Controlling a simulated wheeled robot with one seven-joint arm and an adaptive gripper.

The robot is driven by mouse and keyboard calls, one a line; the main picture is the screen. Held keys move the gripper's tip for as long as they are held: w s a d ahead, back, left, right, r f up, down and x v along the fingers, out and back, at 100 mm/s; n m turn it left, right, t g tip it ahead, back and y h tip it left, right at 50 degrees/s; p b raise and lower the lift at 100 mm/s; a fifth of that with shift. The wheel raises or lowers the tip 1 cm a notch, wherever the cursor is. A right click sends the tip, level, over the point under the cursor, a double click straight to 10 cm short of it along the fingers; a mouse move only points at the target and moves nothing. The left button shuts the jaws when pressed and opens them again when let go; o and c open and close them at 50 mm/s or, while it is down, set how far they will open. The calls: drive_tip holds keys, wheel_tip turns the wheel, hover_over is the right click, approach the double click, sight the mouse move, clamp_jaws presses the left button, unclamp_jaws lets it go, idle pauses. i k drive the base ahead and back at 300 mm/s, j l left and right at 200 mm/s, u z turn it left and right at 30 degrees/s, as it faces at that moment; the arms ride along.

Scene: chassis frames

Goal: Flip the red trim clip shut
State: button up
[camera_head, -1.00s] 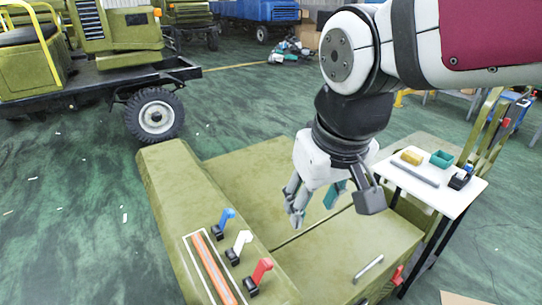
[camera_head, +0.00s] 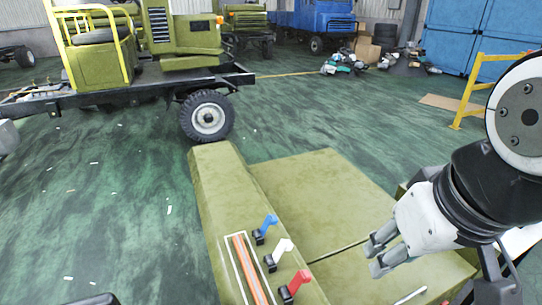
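The red trim clip (camera_head: 298,283) stands on the olive chassis ledge at the bottom centre, its red flap raised at a tilt above a black base. A white clip (camera_head: 280,250) and a blue clip (camera_head: 267,227) stand behind it in a row, their flaps also raised. My gripper (camera_head: 371,258) is to the right of the red clip and a little farther back, apart from it, over the olive panel. Its two grey fingers point left with a narrow gap between them. Nothing shows between them.
An orange strip (camera_head: 246,268) in a white outline runs along the ledge left of the clips. A metal bar (camera_head: 410,296) lies on the panel below my gripper. The olive panel (camera_head: 318,200) behind is clear. A vehicle with a black wheel (camera_head: 208,117) stands farther back.

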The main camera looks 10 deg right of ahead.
sight(301, 277)
drive_tip(key=l+u, duration=0.15)
drive_tip(key=u, duration=0.25)
drive_tip(key=l+u, duration=0.15)
drive_tip(key=u, duration=0.25)
drive_tip(key=l+u, duration=0.2)
drive_tip(key=u, duration=0.15)
drive_tip(key=k+l+u, duration=0.3)
drive_tip(key=l, duration=0.35)
drive_tip(key=k+l+u, duration=0.25)
drive_tip(key=l, duration=0.35)
drive_tip(key=k+l+u, duration=0.3)
drive_tip(key=k+l, duration=0.8)
drive_tip(key=l, duration=0.15)
